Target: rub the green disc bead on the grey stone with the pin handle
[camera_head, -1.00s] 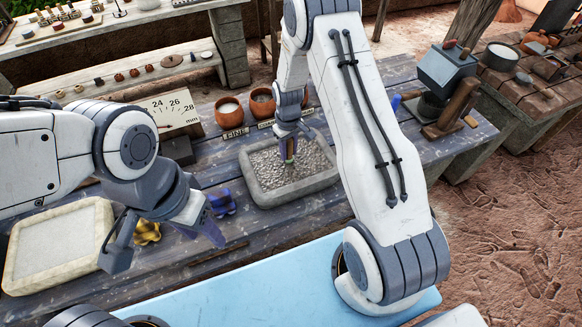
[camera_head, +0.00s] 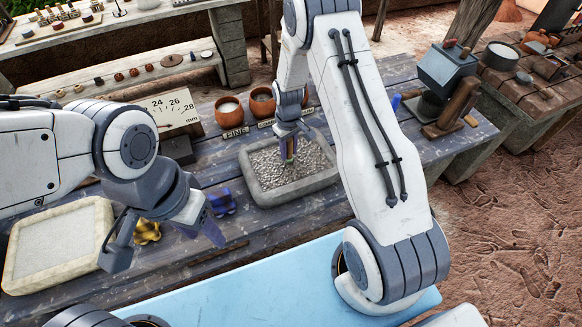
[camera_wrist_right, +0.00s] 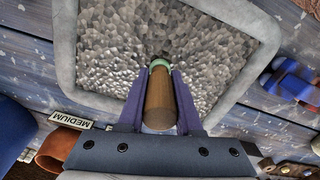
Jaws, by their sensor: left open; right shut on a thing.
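The grey stone (camera_head: 264,190) is a shallow rimmed slab with a rough, glittering surface; it also shows in the right wrist view (camera_wrist_right: 98,48). My right gripper (camera_head: 290,150) is shut on the wooden pin handle (camera_wrist_right: 158,103), over the inside of the slab. The green disc bead (camera_wrist_right: 160,63) sits at the far end of the handle, at the rough surface; whether it touches is hard to tell. My left gripper (camera_head: 168,240) is open and empty, above the table between the pale slab and the grey stone.
A pale rimmed slab (camera_head: 58,245) lies at the left. A yellow object (camera_head: 147,231) and a blue one (camera_head: 222,202) stand between the slabs. Clay pots (camera_head: 229,111), labels and a dial gauge (camera_head: 170,110) stand behind. A grey device (camera_head: 447,75) stands at right.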

